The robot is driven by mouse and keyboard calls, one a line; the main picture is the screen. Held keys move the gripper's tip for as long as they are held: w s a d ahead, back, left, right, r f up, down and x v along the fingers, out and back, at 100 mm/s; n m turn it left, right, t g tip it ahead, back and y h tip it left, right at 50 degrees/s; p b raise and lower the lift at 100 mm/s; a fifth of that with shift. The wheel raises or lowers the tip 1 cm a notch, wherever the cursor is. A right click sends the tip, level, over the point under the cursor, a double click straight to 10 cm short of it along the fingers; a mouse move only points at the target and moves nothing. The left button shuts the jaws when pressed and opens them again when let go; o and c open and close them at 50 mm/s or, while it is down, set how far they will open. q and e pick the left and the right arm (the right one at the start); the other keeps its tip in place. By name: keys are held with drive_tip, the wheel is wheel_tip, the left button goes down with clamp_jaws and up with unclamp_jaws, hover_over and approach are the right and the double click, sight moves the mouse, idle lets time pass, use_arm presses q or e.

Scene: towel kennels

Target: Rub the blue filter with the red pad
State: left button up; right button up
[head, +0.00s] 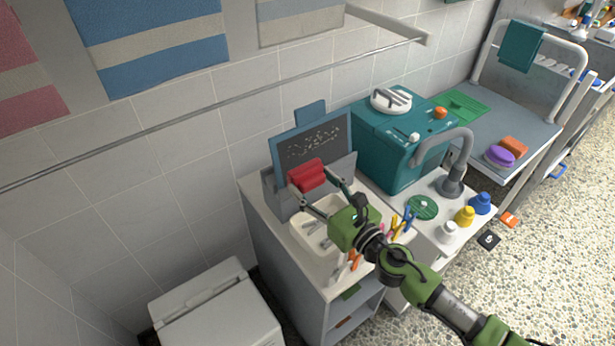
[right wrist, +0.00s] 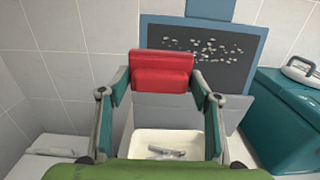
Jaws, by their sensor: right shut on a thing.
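The blue filter (head: 276,152) is an upright panel with a blue frame and a dark grey face dotted with pale specks. It stands on the counter against the tiled wall, and it also shows in the right wrist view (right wrist: 148,29). My right gripper (head: 318,190) is shut on the red pad (head: 307,174) and holds it in front of the panel's lower part. In the right wrist view the red pad (right wrist: 161,72) sits between the fingertips and overlaps the panel's left side. I cannot tell whether pad and panel touch. My left gripper is not in view.
A cream tray (head: 301,240) with utensils lies below the gripper. A teal box (head: 377,150) stands right of the panel, beside a grey tap (head: 453,180). Several small bottles stand near the counter's right edge. A white bin (head: 217,310) is at lower left.

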drive_tip(key=shift+s+d, duration=0.2)
drive_tip(key=shift+s, duration=0.15)
drive_tip(key=shift+v, duration=1.5)
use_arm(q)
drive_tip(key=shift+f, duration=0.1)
